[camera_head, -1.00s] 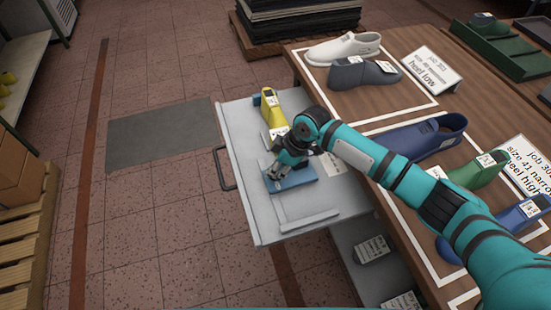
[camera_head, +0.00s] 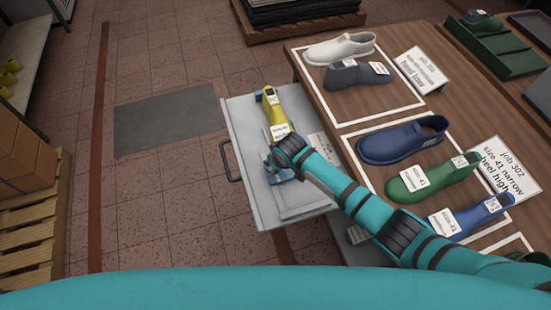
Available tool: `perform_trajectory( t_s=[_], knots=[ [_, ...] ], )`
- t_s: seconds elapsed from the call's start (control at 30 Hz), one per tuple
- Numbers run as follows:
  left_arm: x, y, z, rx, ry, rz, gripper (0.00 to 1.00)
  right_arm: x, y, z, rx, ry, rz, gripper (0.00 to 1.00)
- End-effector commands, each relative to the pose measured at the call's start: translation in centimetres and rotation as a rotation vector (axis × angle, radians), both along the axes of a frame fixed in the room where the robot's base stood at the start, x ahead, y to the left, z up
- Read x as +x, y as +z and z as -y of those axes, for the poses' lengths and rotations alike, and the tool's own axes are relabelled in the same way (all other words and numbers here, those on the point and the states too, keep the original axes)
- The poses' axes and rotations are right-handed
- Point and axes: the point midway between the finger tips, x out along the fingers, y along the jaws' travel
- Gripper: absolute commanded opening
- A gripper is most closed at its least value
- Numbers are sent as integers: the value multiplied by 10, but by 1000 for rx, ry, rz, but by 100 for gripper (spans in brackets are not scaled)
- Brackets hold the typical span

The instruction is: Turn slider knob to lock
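A pulled-out grey drawer (camera_head: 243,130) holds a yellow shoe last (camera_head: 272,104) with white labels. A small blue piece (camera_head: 259,96) sits at the last's far end, and part of a blue block (camera_head: 283,177) shows in front of its near end. My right gripper (camera_head: 272,168) is low over this blue block, beside the near end of the last. Its fingers are small and partly hidden by the wrist, so I cannot tell their opening or whether they touch anything. I cannot make out a slider knob. My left gripper is not in view.
The wooden table (camera_head: 315,65) right of the drawer carries white, grey, navy, green and blue shoes or lasts and sign cards (camera_head: 423,69). My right arm crosses above its near part. The floor left of the drawer is open, with a grey mat (camera_head: 165,118).

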Motion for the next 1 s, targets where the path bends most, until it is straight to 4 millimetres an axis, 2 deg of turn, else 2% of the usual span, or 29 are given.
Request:
perform_trajectory(
  t_s=[0.03, 0.37, 0.93, 0.97, 1.0],
  knots=[
    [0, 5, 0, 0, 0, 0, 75, -4, -2, -1, 0, -31, -11, 0],
    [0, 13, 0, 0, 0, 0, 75, -4, -4, -1, -2, -167, -11, 0],
    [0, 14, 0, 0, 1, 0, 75, -4, -5, 1, -4, -195, -13, 0],
    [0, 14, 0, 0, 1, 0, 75, -4, -5, 1, -4, -195, -13, 16],
    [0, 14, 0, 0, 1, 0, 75, -4, -5, 1, -3, -195, -12, 21]
  ],
)
